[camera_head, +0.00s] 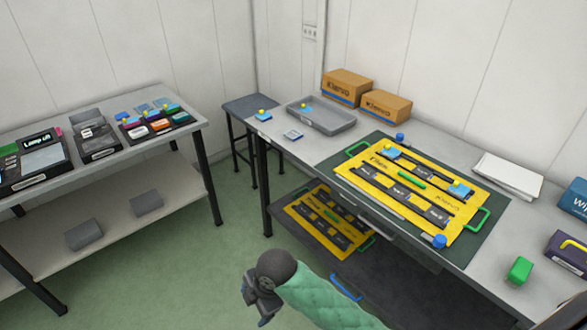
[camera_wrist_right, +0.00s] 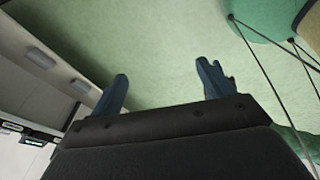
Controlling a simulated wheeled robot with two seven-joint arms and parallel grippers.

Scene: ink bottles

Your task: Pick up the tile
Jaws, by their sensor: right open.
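Several small tiles show in the head view, and I cannot tell which one the task means. A blue tile with a yellow knob (camera_head: 263,116) lies at the left corner of the right table (camera_head: 330,150). A flat grey-blue tile (camera_head: 292,135) lies near it, in front of the grey tray (camera_head: 322,122). Blue pieces with yellow knobs sit on the yellow board (camera_head: 412,185). My right gripper (camera_head: 256,299) is low, in front of the table and apart from every tile. In the right wrist view its two fingers (camera_wrist_right: 163,85) are spread and empty above the green floor.
The left table (camera_head: 95,160) holds black boxes and coloured ink pads. Cardboard boxes (camera_head: 346,87) stand behind the tray. A second yellow board (camera_head: 325,220) lies on the lower shelf. A green block (camera_head: 519,270) is at the right front. Open floor separates the tables.

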